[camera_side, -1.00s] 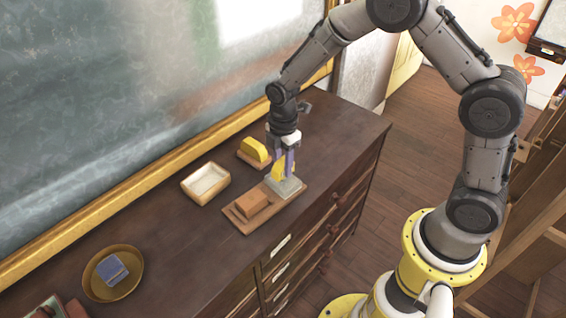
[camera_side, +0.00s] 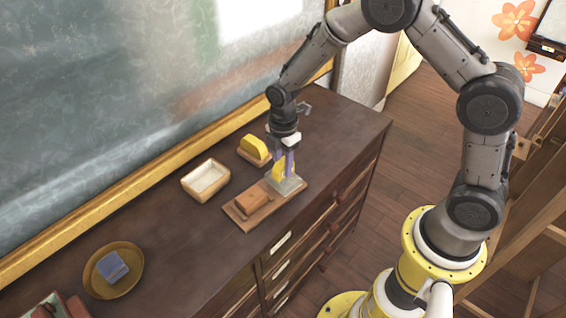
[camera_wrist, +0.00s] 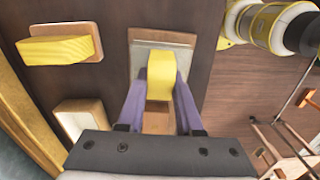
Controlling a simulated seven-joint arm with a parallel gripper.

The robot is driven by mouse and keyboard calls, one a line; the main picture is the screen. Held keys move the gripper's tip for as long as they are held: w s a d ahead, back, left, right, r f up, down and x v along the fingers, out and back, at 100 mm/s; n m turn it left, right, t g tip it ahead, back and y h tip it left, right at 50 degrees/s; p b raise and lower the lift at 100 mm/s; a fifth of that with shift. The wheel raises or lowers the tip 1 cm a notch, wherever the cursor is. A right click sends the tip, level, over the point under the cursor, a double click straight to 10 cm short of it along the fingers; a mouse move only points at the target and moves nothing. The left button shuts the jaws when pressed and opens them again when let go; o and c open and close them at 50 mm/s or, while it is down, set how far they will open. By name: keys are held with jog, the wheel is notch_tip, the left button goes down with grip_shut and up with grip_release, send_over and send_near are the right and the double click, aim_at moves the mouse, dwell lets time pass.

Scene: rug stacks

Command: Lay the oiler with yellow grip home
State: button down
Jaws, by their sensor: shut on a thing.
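My gripper (camera_side: 282,160) is shut on the yellow grip (camera_wrist: 161,75) of the oiler, its purple fingers on either side. It also shows in the wrist view (camera_wrist: 160,105). The yellow grip stands over a flat grey plate (camera_side: 291,186) at the far end of a wooden board (camera_side: 240,219). I cannot tell whether the plate is part of the oiler or whether the two touch. A brown block (camera_side: 251,201) lies on the near end of the board. A second yellow piece (camera_side: 254,146) sits on a small wooden base behind the gripper.
An open pale box (camera_side: 206,180) stands left of the board. A round brown dish (camera_side: 132,283) with a blue block (camera_side: 112,267) is at the near left. The dark cabinet top is clear between dish and board. A gold-framed chalkboard (camera_side: 110,203) borders the back.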

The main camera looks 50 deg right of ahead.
jog(key=c, duration=0.5)
grip_release()
notch_tip(320, 180, up, 14)
jog(key=shift+f, duration=0.15)
